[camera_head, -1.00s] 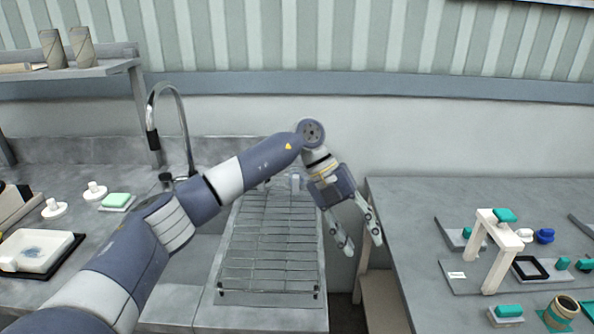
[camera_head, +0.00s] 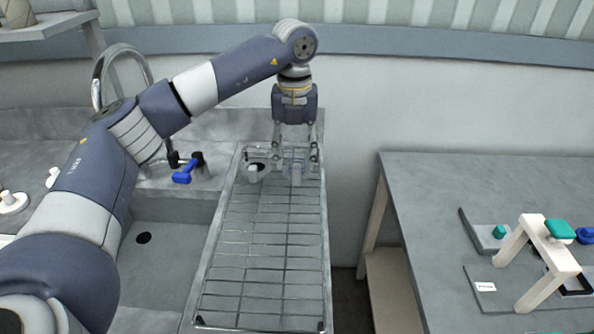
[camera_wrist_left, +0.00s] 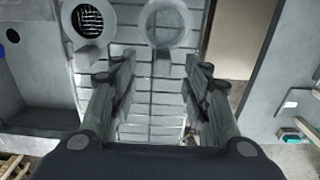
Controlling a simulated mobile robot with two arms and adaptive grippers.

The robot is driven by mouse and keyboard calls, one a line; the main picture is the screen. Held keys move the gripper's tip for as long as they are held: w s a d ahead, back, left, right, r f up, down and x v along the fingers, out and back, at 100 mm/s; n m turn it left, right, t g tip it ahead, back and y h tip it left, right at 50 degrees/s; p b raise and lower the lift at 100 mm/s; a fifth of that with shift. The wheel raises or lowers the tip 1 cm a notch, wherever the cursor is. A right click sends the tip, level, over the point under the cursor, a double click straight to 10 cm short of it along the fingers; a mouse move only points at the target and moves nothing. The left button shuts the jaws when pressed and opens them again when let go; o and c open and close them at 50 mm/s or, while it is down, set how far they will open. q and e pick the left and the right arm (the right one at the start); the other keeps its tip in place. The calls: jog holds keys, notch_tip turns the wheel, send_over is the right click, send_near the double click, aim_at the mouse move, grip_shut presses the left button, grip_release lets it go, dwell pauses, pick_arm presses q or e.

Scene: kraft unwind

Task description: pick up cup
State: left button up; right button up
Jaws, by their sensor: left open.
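Two cups stand side by side at the far end of the wire drying rack (camera_head: 262,250). The left one is a pale cup (camera_head: 254,175) with a dark-looking inside; it also shows in the wrist view (camera_wrist_left: 88,55) with its handle towards me. The right one is a glassy, see-through cup (camera_head: 296,176); it shows in the wrist view (camera_wrist_left: 165,36) with its handle towards me. My left gripper (camera_head: 296,154) points down over the far end of the rack, open. In the wrist view the gap between its fingers (camera_wrist_left: 156,78) lines up with the glassy cup's handle; contact cannot be told.
The sink with a curved tap (camera_head: 108,62) and a blue tap handle (camera_head: 184,174) lies left of the rack. A grey table (camera_head: 440,220) with a white stand (camera_head: 548,262) is at right, past a gap. The near part of the rack is clear.

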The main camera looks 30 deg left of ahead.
aim_at(297, 165)
pick_arm(q)
jog(key=f, duration=0.2)
jog(key=f+p, duration=0.1)
jog(key=f, duration=0.1)
jog(key=shift+w+d+f, duration=0.1)
jog(key=shift+w+f, duration=0.1)
jog(key=shift+f, duration=0.6)
jog(key=c, duration=0.7)
grip_shut()
pick_arm(e)
jog(key=shift+w+a+r, duration=0.45)
jog(key=shift+w+r, duration=0.35)
jog(key=shift+r, duration=0.05)
